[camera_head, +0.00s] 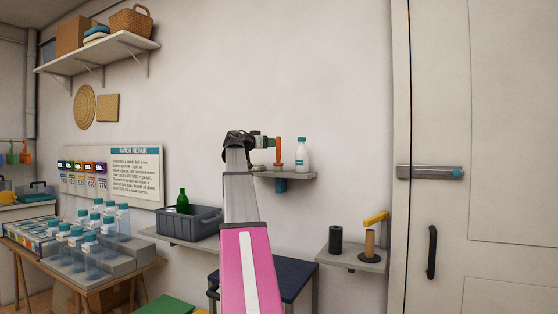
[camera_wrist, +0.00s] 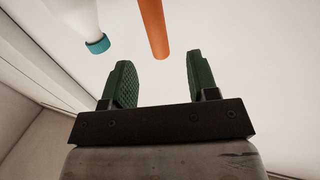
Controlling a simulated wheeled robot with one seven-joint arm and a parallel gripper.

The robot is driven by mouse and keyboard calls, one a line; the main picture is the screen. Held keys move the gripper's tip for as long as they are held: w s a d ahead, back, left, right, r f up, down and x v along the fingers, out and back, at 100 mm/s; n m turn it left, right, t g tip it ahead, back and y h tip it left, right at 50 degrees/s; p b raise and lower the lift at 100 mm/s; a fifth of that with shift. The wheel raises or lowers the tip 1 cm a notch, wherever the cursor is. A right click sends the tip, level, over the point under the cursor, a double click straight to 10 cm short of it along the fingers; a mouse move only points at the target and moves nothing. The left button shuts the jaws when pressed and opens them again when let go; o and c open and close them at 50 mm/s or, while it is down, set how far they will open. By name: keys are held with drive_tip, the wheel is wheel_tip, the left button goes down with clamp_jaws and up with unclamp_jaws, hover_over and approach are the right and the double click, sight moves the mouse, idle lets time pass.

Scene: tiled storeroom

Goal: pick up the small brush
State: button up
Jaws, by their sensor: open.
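An upright orange stick (camera_head: 278,150), which looks like the small brush's handle, stands on the small wall shelf (camera_head: 298,175); I cannot make out bristles. My gripper (camera_head: 266,141) is at the left of its upper part, fingers pointing right towards it. In the wrist view the orange stick (camera_wrist: 154,26) shows beyond the two green fingers, in line with the gap between them. My gripper (camera_wrist: 158,78) is open, with nothing between its fingers. The stick's lower end is out of the wrist view.
A white bottle with a teal cap (camera_head: 302,156) stands right of the stick, and also shows in the wrist view (camera_wrist: 96,42). A lower shelf (camera_head: 350,257) holds a black cylinder (camera_head: 336,240) and a brown post with a yellow top (camera_head: 370,243). A grey bin (camera_head: 190,224) stands left.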

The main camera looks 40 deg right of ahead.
sight(278, 154)
drive_tip(key=w+d, duration=0.1)
drive_tip(key=d, duration=0.7)
drive_tip(key=shift+d+f, duration=0.25)
drive_tip(key=shift+d, duration=0.1)
drive_tip(key=shift+w, duration=0.1)
drive_tip(key=shift+c, duration=0.3)
clamp_jaws()
